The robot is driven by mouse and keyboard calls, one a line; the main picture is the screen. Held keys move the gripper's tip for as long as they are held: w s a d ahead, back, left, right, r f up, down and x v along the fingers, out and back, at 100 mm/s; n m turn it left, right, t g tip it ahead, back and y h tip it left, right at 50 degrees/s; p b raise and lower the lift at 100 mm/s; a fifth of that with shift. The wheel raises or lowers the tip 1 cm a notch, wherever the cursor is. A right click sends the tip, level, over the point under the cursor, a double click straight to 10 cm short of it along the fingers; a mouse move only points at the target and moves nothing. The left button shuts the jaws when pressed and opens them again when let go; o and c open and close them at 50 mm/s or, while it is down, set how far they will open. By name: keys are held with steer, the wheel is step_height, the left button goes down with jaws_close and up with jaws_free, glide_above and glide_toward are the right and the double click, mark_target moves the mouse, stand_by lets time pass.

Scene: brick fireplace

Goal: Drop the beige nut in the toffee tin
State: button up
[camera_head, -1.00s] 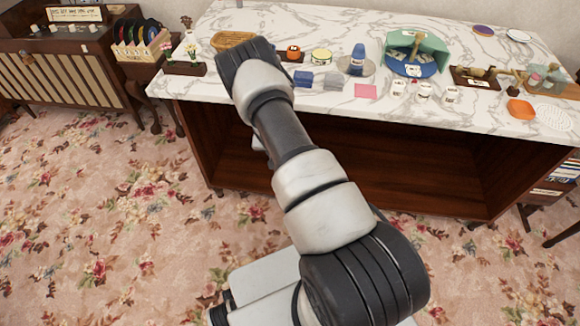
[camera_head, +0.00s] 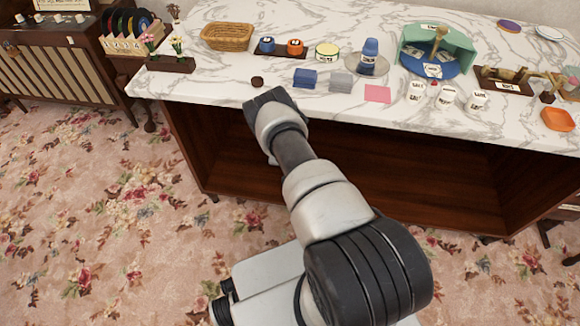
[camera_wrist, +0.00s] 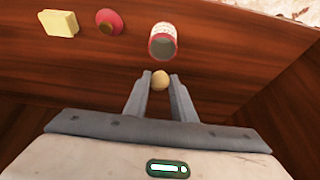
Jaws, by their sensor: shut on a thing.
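In the wrist view my gripper (camera_wrist: 160,75) is shut on the beige nut (camera_wrist: 160,82), a small round thing held between the fingertips. Just beyond the fingertips stands an open tin (camera_wrist: 163,30) with a red rim, a pale label and a grey inside; it looks like the toffee tin, though I cannot read the label. The nut appears just short of the tin's mouth, and I cannot tell its height over it. In the head view my gripper, the nut and the tin are hidden by my arm and the counter.
On the wooden surface in the wrist view, a red round piece with a brown knob (camera_wrist: 107,24) and a pale yellow block (camera_wrist: 59,23) lie left of the tin. In the head view a marble counter (camera_head: 215,75) with several items stands above the open wooden cabinet (camera_head: 370,165).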

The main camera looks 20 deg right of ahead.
steer(key=shift+f+b, duration=0.1)
steer(key=shift+b, duration=0.2)
steer(key=shift+f, duration=0.15)
step_height(320, 180, down, 2)
steer(key=shift+f+b, duration=0.25)
steer(key=shift+b, duration=0.6)
steer(key=shift+f, duration=1.5)
steer(key=o, duration=1.1)
